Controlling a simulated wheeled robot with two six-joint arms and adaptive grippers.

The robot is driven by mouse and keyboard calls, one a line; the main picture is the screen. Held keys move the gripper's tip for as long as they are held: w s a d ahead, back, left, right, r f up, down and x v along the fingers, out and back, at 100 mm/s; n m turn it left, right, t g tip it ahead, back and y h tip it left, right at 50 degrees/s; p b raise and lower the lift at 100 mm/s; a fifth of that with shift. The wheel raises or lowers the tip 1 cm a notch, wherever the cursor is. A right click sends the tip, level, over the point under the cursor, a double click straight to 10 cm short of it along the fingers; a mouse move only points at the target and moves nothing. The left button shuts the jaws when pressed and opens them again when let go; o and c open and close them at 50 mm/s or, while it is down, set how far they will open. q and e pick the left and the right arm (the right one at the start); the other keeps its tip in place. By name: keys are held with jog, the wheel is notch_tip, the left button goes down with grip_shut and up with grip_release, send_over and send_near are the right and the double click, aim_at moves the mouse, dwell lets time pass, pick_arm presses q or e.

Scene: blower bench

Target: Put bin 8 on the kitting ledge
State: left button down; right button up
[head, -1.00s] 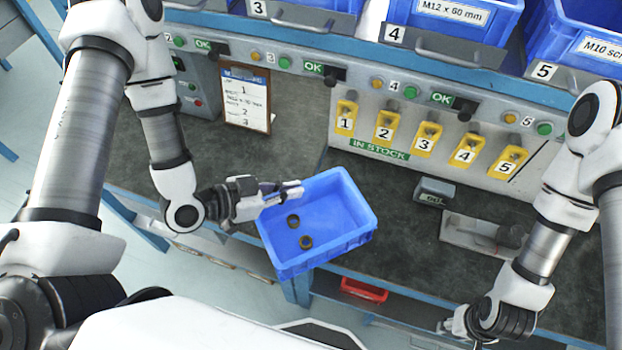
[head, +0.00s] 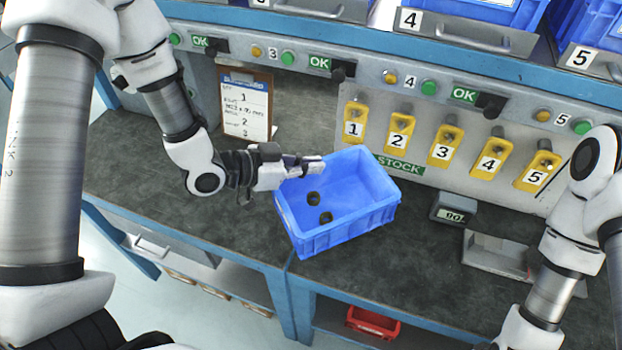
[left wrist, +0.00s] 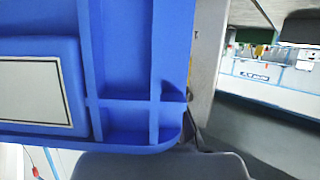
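A blue bin (head: 345,215) is at the front edge of the dark bench in the head view, with two dark rings inside. No number on it is readable; I take it as bin 8. My left gripper (head: 300,172) is at the bin's left wall and appears shut on its rim; the fingertips are partly hidden. The left wrist view shows the bin's ribbed blue side (left wrist: 130,60) very close, with a pale label. I cannot tell whether the bin touches the bench. No ledge is labelled as the kitting ledge. My right gripper is out of frame at the bottom right.
A clipboard (head: 246,108) leans at the back left. Numbered yellow tags (head: 397,135) hang on the back panel. A red tray (head: 372,322) is below. The bench is clear on the left.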

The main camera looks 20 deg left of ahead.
aim_at(311, 181)
pick_arm(q)
notch_tip(311, 181, down, 4)
jog(key=shift+f, duration=0.1)
jog(key=shift+w+f, duration=0.15)
jog(key=shift+f, duration=0.2)
jog(key=shift+w+f, duration=0.1)
jog(key=shift+f, duration=0.25)
jog(key=c, duration=1.3)
grip_release()
